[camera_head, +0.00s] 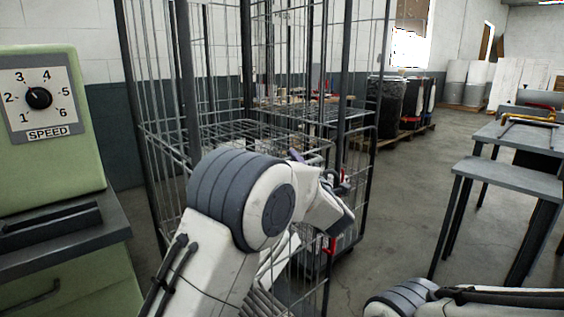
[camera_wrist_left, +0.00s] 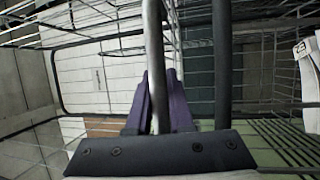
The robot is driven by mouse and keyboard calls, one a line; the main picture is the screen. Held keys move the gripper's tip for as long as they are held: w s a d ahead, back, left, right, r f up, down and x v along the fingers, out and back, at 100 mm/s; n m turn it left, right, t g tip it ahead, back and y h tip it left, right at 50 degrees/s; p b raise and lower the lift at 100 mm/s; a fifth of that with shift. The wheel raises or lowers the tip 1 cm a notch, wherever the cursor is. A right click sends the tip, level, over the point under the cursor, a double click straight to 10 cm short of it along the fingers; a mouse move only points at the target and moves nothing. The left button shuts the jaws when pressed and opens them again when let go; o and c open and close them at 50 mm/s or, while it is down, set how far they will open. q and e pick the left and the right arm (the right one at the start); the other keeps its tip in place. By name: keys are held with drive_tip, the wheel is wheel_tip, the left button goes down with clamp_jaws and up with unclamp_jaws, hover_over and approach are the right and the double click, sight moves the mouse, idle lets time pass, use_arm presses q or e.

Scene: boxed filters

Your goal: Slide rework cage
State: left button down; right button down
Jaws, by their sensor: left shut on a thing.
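The rework cage is a tall wire roll cage with dark posts (camera_head: 185,75). It stands in the middle left of the head view and fills much of the left wrist view. My left arm reaches across its front. My left gripper (camera_wrist_left: 158,100) has purple fingers closed on an upright grey bar (camera_wrist_left: 154,40) of the cage in the left wrist view. In the head view the wrist and arm mostly hide this grip. My right arm (camera_head: 470,302) shows only at the bottom right; its gripper is out of frame.
A green machine (camera_head: 50,150) with a speed dial stands close at left. Grey tables (camera_head: 515,178) stand at right, one with a yellow-and-red tool on it. Dark bins (camera_head: 388,105) stand on a pallet behind the cage. Open concrete floor (camera_head: 400,195) lies between cage and tables.

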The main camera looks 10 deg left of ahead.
use_arm(q)
drive_tip(key=shift+s+d+f, duration=0.1)
drive_tip(key=shift+s+d, duration=0.3)
drive_tip(key=shift+d, duration=0.1)
drive_tip(key=c, duration=0.8)
unclamp_jaws()
drive_tip(key=v, duration=1)
drive_tip(key=shift+s, duration=0.2)
drive_tip(key=shift+w+f, duration=0.1)
